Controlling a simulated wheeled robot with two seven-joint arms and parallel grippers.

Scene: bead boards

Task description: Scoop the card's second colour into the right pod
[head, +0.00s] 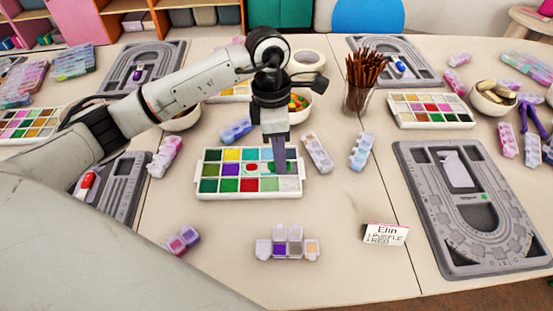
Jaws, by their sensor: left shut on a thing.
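The name card (385,234) stands at the right front and reads Erin, with purple on its first line and red on its second. The bead tray (200,193) has several coloured compartments, with a red one (249,185) in the front row. My left gripper (275,130) is above the tray, shut on a slim grey-purple scoop (279,150) that points down to the tray's right half; I cannot tell what its tip holds. An open pod (295,236) sits in front of the tray: purple in its left cell, greyish in its right cell. My right gripper is out of view.
A grey bead board (420,200) lies at the right. A cup of brown sticks (362,85) stands behind. Closed pods (317,153) lie right of the tray, and a pink-purple pod (182,240) lies at the front left. The table between tray and open pod is clear.

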